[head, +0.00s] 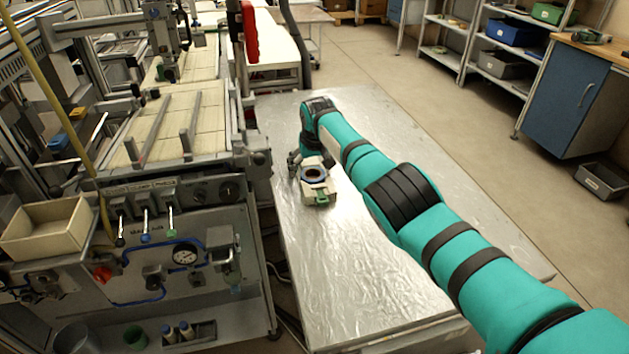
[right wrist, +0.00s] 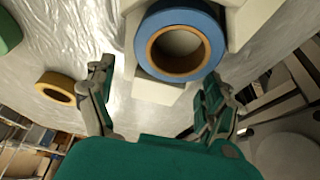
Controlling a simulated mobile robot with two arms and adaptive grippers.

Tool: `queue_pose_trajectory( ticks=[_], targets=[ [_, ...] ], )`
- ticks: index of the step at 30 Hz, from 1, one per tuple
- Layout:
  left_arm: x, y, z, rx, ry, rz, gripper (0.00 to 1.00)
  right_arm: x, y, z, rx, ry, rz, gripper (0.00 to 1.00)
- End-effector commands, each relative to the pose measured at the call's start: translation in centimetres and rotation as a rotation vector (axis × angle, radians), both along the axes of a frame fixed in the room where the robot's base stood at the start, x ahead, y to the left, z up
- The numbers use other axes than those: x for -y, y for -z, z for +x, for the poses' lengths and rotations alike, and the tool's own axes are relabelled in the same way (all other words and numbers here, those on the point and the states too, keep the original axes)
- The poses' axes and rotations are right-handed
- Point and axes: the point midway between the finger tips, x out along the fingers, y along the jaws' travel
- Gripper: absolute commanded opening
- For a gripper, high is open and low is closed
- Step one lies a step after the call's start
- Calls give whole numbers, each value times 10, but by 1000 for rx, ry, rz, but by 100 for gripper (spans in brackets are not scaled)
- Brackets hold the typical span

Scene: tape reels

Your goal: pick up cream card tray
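A cream piece (head: 314,172) with a dark ring on it stands on the foil-covered table; I cannot tell if it is the card tray. In the right wrist view a cream piece (right wrist: 157,91) lies under a blue tape reel (right wrist: 205,62) with a tan core. An open cream tray (head: 45,236) sits at the far left on the machine. My right gripper (head: 296,161) is beside the piece on the table. In the right wrist view its fingers (right wrist: 157,75) are spread, with nothing clearly held between them. My left gripper is not in view.
The silver table (head: 335,275) is mostly bare toward its front. A yellow reel (right wrist: 57,87) and part of a green one (right wrist: 7,32) lie beyond the gripper. A machine panel with a gauge (head: 184,254) stands to the left. Shelves with bins (head: 514,31) stand behind right.

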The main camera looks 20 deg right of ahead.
Motion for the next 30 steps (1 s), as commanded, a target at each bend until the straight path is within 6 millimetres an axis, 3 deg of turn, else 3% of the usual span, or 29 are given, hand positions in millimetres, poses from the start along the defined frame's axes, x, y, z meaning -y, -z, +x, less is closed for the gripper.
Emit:
queue_pose_trajectory(
  ticks=[1, 11, 19, 20, 30],
  targets=[
    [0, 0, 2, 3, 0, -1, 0, 0, 0, 0, 0, 0, 0, 76],
    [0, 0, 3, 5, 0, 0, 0, 0, 0, 0, 0, 0, -1, 35],
    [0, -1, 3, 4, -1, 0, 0, 1, -2, 0, 0, 0, -1, 34],
    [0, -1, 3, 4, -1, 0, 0, 1, -3, 0, 0, 0, 0, 24],
    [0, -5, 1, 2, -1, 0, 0, 0, -36, -2, -1, -1, 1, 24]
  ],
)
